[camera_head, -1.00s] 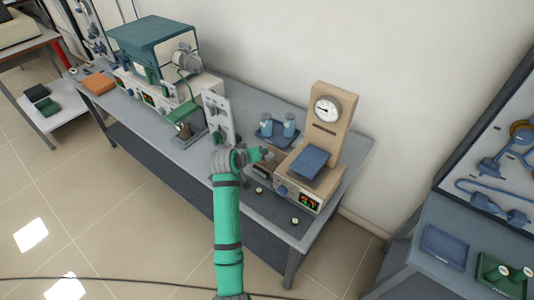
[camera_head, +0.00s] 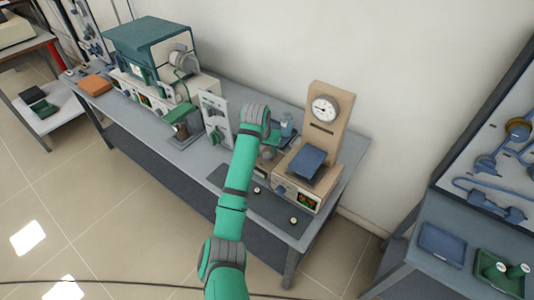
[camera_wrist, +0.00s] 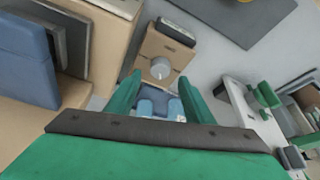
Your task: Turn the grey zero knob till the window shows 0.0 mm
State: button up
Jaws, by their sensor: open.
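The grey zero knob (camera_wrist: 160,68) sits on a small tan box (camera_wrist: 150,48) in the wrist view. A dark window strip (camera_wrist: 176,31) lies at the box's far end; its reading is not legible. My gripper (camera_wrist: 159,80) is open, its two green fingers apart, with the knob in the gap between the fingertips as seen from the wrist. I cannot tell whether the fingers reach down to the knob's level. In the head view my gripper (camera_head: 272,142) is above the tan box (camera_head: 262,172), and the arm partly hides the box.
A tan stand with a round dial (camera_head: 324,108) and a blue plate (camera_head: 308,161) stands close on the right. Blue bottles (camera_head: 287,124) stand just behind my gripper. A dark mat (camera_wrist: 235,15) lies on the bench.

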aim_at(268, 155)
jog(key=shift+x, duration=2.3)
jog(key=shift+r, duration=0.1)
jog(key=c, duration=1)
